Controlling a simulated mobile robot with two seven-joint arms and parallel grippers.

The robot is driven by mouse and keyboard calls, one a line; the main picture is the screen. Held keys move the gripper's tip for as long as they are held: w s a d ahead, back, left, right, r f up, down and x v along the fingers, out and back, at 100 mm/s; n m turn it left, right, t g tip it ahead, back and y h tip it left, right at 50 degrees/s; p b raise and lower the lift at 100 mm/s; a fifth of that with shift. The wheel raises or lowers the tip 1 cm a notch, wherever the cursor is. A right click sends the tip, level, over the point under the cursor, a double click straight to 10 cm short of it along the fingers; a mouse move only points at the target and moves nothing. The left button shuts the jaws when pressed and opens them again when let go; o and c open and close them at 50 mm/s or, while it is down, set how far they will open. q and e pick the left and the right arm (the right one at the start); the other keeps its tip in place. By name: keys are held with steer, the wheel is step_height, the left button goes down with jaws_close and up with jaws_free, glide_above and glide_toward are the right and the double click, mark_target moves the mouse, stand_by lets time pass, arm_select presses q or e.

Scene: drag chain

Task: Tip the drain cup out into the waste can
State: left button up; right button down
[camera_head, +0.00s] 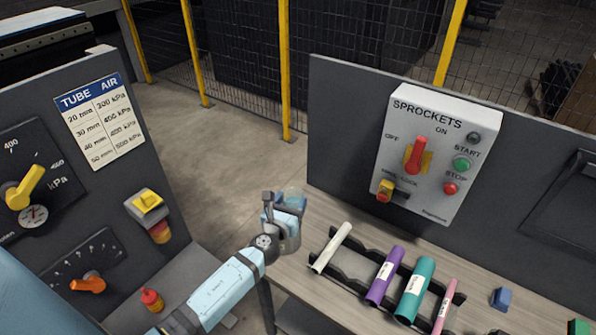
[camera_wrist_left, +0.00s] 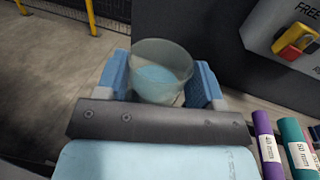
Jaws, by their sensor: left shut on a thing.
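My left gripper (camera_head: 284,218) is shut on a clear, round cup (camera_head: 293,197), above the left end of the wooden bench. In the left wrist view the cup (camera_wrist_left: 160,58) sits between the two blue fingers of the left gripper (camera_wrist_left: 163,85), which press on its sides. I look into its open mouth there; a pale blue patch shows inside, and I cannot tell if it is liquid. No waste can shows in either view. My right gripper is not in view.
On the bench (camera_head: 322,213) a black rack (camera_head: 352,268) holds white, purple, teal and pink tubes. A blue block (camera_head: 500,298) lies at the right. A sprockets control box (camera_head: 432,155) stands behind. A red bottle (camera_head: 151,299) is at the lower left. Open floor (camera_head: 225,150) lies beyond.

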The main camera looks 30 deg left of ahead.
arm_select(q)
steer(key=shift+w+a+r, duration=0.1)
steer(key=shift+s+f+n+b, duration=0.2)
steer(key=shift+n+b, duration=0.35)
steer(key=shift+n, duration=0.05)
steer(key=n, duration=0.1)
steer(key=n+b, duration=0.1)
steer(key=shift+f+n, duration=0.25)
steer(key=shift+n, duration=0.05)
steer(key=n+b, duration=0.1)
steer(key=n, duration=0.1)
steer(key=f+n, duration=0.1)
steer(key=n, duration=0.1)
steer(key=shift+b, duration=0.35)
steer(key=n, duration=0.3)
steer(key=shift+a+f+n, duration=0.1)
steer(key=shift+a+n, duration=0.2)
steer(key=n, duration=0.2)
steer(key=shift+a+f+n, duration=0.25)
steer(key=shift+f+n, duration=0.05)
steer(key=shift+n, duration=0.1)
steer(key=n, duration=0.3)
steer(key=a+f+n+p, duration=0.1)
steer(key=n, duration=0.2)
steer(key=a+n+p, duration=0.1)
steer(key=n, duration=0.2)
steer(key=shift+s+a+f, duration=0.15)
steer(key=shift+s+f, duration=0.05)
steer(key=shift+f, duration=0.05)
